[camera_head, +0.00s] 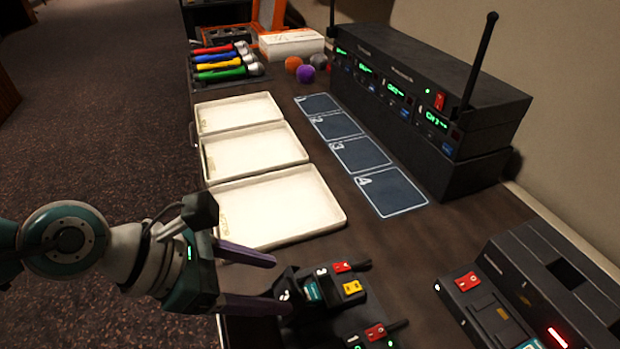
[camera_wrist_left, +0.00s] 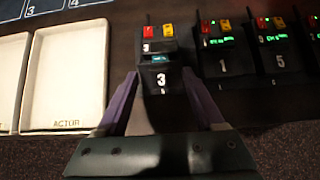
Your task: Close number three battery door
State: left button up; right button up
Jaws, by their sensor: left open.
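The number three pack (camera_head: 325,287) is a small black bodypack with a red switch, a yellow part and a "3" label. It lies near the desk's front edge and also shows in the wrist view (camera_wrist_left: 158,34). Its battery door (camera_head: 285,293), marked "3", stands open toward my gripper, showing a teal battery (camera_head: 312,289) inside. In the wrist view the door (camera_wrist_left: 160,80) lies between my fingers. My left gripper (camera_head: 280,285) is open, with purple fingers on either side of the door; I cannot tell whether they touch it. My right gripper is out of view.
Other packs (camera_wrist_left: 222,62) stand close to the right in the wrist view. White trays (camera_head: 277,207) lie behind the pack. A charger-like unit (camera_head: 495,310) is at right and a receiver rack (camera_head: 430,110) at the back. Numbered squares (camera_head: 390,190) are bare.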

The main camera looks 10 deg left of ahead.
pick_arm(q)
jog(key=shift+x, duration=0.8)
grip_shut()
